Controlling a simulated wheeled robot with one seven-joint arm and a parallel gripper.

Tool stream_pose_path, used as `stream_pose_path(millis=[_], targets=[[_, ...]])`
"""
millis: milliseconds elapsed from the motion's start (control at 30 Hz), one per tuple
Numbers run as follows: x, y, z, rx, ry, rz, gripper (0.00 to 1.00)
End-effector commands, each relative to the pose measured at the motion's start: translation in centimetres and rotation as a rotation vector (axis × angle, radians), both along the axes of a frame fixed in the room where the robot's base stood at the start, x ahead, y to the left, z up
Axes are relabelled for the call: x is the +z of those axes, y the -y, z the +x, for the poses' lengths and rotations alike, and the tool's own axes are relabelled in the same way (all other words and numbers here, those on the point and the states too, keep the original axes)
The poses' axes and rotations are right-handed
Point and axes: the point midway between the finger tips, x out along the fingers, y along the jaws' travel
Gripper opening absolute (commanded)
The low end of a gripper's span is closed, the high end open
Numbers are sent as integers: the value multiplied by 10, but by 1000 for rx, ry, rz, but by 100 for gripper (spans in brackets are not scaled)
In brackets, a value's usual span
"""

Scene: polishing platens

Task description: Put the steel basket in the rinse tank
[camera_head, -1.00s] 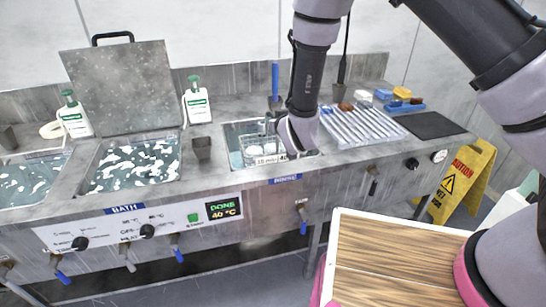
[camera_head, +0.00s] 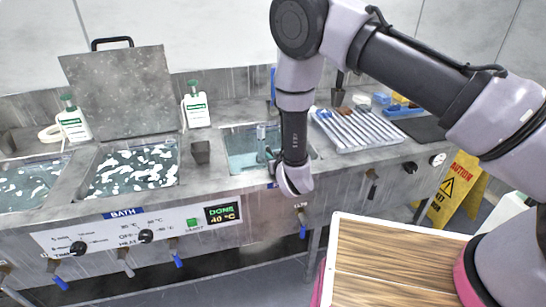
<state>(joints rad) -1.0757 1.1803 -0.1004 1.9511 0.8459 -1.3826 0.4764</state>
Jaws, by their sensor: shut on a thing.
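The rinse tank (camera_head: 243,148) is the small sink right of the bath, with clear blue water in it. My gripper (camera_head: 295,192) points down at the tank's front edge, in front of the counter face, and covers most of the rinse label. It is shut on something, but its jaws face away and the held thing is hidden. I cannot make out the steel basket now. The visible left part of the tank shows water and a grey upright fitting (camera_head: 261,137), with no basket wires. The tank's right part is behind my arm.
The bath (camera_head: 133,168) with foamy water and a raised lid (camera_head: 122,90) stands left. A grey cup (camera_head: 201,152) sits between the tanks. A tray of metal strips (camera_head: 358,130) lies right. A wood-topped cart (camera_head: 392,262) is in front; a yellow caution sign (camera_head: 462,190) stands right.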

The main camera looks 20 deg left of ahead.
Motion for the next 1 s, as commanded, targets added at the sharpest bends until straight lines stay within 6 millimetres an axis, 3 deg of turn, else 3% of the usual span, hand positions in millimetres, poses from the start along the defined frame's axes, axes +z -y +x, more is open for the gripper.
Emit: stream_pose_path(millis=[233,267,333,700,1000], targets=[[-1,0,1,0,2,1,0],[-3,0,0,-1,-1,-1,26],[-2,0,0,-1,-1,-1,52],[1,0,0,-1,0,0,52],[18,25,-41,2,-1,-4,52]])
